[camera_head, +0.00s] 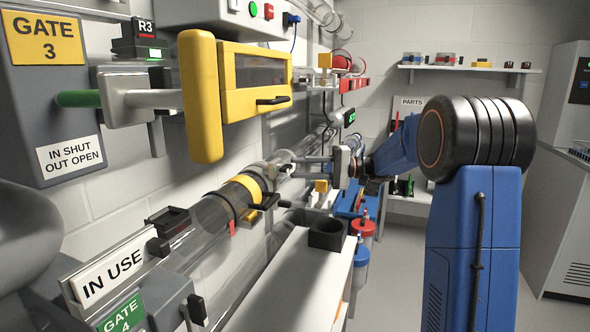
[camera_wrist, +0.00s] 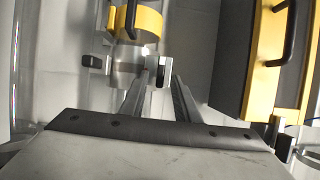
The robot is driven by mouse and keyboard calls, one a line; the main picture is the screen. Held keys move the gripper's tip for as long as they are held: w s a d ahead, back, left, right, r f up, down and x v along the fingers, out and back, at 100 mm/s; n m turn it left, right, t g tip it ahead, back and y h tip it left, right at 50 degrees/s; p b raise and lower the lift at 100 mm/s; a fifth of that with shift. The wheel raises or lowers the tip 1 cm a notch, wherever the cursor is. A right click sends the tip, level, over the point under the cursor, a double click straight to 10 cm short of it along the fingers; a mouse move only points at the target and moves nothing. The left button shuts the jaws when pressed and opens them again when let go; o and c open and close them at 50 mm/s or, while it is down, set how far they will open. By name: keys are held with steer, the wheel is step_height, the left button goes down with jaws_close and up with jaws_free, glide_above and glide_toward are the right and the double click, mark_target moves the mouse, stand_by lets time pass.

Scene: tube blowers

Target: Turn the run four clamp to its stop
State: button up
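A clamp with a yellow band (camera_head: 246,187) and a black lever (camera_head: 266,203) sits around a clear tube in the head view. In the wrist view a yellow band (camera_wrist: 146,22) with a black handle lies beyond my fingers, beside a bare metal sleeve (camera_wrist: 128,68). I cannot read a run number on it. My gripper (camera_head: 290,163) is just past the clamp in the head view. In the wrist view its two fingers (camera_wrist: 163,78) are apart, and a small black-and-white part shows near their tips. I cannot tell whether they touch it.
An IN USE sign (camera_head: 113,270) and green GATE 4 label (camera_head: 121,313) are near left. The yellow-framed box (camera_head: 256,82) hangs above the tube and fills the wrist view's right side. The floor at right is clear.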

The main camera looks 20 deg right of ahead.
steer(key=v, duration=1.5)
steer(key=shift+w+f, duration=0.1)
steer(key=s+a+f+g+h, duration=0.2)
steer(key=s+a+f+h, duration=0.2)
steer(key=s+a, duration=0.5)
steer(key=s+a+f+g+h, duration=0.1)
steer(key=s+a+f+h, duration=0.25)
steer(key=s+a, duration=0.55)
steer(key=s+d+f+n+t+h, duration=0.1)
steer(key=s+d+f+h, duration=0.1)
steer(key=s, duration=0.5)
steer(key=s+d+f+n+t+h, duration=0.1)
steer(key=s+d+f+h, duration=0.1)
steer(key=s+f+h, duration=0.2)
steer(key=s+d+f+t+h, duration=0.1)
steer(key=s+d+f+h, duration=0.2)
steer(key=s, duration=0.8)
step_height(320, 180, down, 2)
steer(key=shift+f+n+h, duration=0.15)
steer(key=shift+n+h, duration=0.25)
steer(key=shift+h, duration=0.05)
steer(key=shift+o, duration=0.7)
steer(key=shift+a, duration=0.1)
